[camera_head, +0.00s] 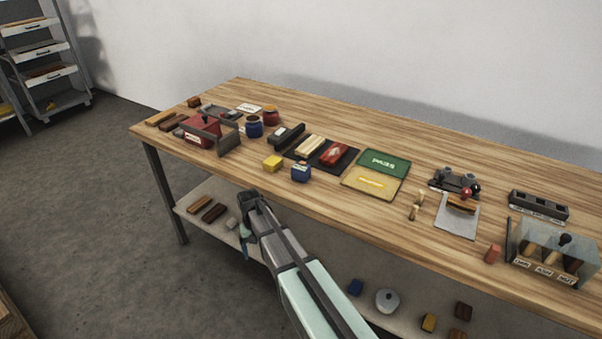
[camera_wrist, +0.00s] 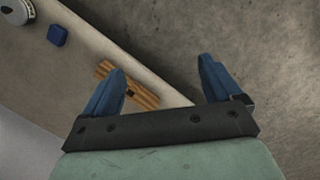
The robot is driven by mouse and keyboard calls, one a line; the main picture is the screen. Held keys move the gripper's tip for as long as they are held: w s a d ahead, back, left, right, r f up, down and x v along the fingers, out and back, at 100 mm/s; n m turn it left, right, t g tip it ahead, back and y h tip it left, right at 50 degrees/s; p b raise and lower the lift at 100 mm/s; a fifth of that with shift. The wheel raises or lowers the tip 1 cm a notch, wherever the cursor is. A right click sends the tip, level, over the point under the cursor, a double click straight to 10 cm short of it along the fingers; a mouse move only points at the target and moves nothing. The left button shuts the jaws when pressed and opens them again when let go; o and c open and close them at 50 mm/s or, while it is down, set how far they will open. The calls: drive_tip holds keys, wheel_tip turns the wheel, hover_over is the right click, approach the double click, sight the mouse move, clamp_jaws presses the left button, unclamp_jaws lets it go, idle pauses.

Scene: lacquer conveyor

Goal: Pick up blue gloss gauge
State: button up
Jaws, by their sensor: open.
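A small blue block-shaped item with a pale mark on its front (camera_head: 301,173) stands near the front edge of the tabletop; it looks like the blue gloss gauge, but I cannot read the mark. A plain blue block (camera_head: 355,287) lies on the lower shelf and also shows in the wrist view (camera_wrist: 57,35). My gripper (camera_head: 244,243) is in front of the table's front edge, left of and lower than the marked blue item. In the wrist view its blue fingers (camera_wrist: 160,80) are spread apart with nothing held between them. The marked blue item is not in the wrist view.
A yellow block (camera_head: 272,163) stands just left of the marked blue item. A green and yellow mat (camera_head: 376,174) lies to its right. A blue jar (camera_head: 254,127) and a red jar (camera_head: 271,116) stand behind. Brown bars (camera_head: 207,210) lie on the lower shelf (camera_head: 330,270).

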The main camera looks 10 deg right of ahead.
drive_tip(key=w+a+r+t, duration=0.1)
drive_tip(key=w+a+r, duration=0.2)
drive_tip(key=w+r, duration=0.35)
drive_tip(key=w+a+r, duration=0.3)
drive_tip(key=a+r, duration=0.1)
drive_tip(key=r, duration=0.5)
wheel_tip(320, 180, up, 19)
drive_tip(key=m+t, duration=0.1)
drive_tip(key=m, duration=0.8)
hover_over(301, 166)
drive_tip(key=shift+y, duration=0.3)
wheel_tip(301, 166, down, 13)
drive_tip(key=shift+f, duration=0.15)
drive_tip(key=shift+c, duration=0.3)
drive_tip(key=c, duration=1.2)
